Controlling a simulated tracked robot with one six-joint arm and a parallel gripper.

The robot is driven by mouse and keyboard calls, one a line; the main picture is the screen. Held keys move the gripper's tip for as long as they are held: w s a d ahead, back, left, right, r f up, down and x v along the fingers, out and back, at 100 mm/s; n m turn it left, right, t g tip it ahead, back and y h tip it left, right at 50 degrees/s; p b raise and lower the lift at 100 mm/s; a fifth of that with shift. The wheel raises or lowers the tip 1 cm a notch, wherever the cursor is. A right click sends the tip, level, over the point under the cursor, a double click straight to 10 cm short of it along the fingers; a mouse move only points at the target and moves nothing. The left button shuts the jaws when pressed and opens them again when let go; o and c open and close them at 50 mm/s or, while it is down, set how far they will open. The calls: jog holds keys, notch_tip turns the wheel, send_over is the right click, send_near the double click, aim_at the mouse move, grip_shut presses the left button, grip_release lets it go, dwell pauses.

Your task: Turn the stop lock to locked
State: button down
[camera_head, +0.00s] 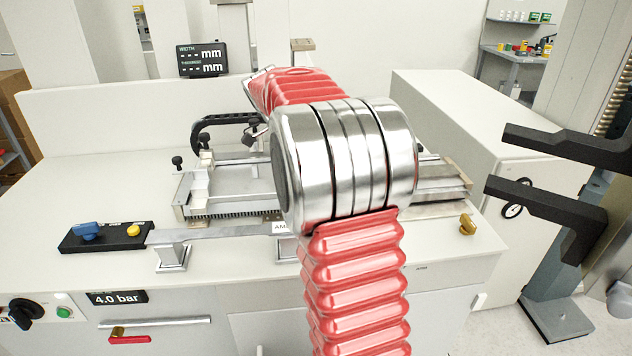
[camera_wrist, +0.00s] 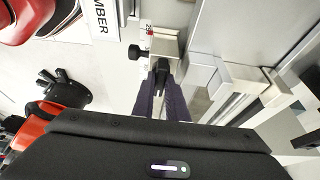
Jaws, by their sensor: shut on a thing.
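In the wrist view, a small light metal stop block (camera_wrist: 163,42) sits on a rail beside a printed scale. A black round knob (camera_wrist: 135,52) sticks out from its left side. My gripper (camera_wrist: 161,72) is at the near end of this block. Its dark fingers are closed on a small black piece, which I take to be the stop lock (camera_wrist: 161,66). The fingers cover most of it, so its turned position cannot be read. In the head view my arm hides the gripper and the stop.
The bench fixture (camera_head: 200,200) has rails and several black knobs. A black panel with a blue knob (camera_head: 87,230) is at left. At right are a white cabinet (camera_head: 440,100) and black brackets (camera_head: 545,203).

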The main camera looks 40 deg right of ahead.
jog(key=shift+s, duration=0.1)
jog(key=c, duration=1.8)
grip_release()
jog(key=shift+o, duration=0.2)
jog(key=shift+r, duration=0.1)
jog(key=v, duration=1.3)
jog(key=shift+r, duration=0.25)
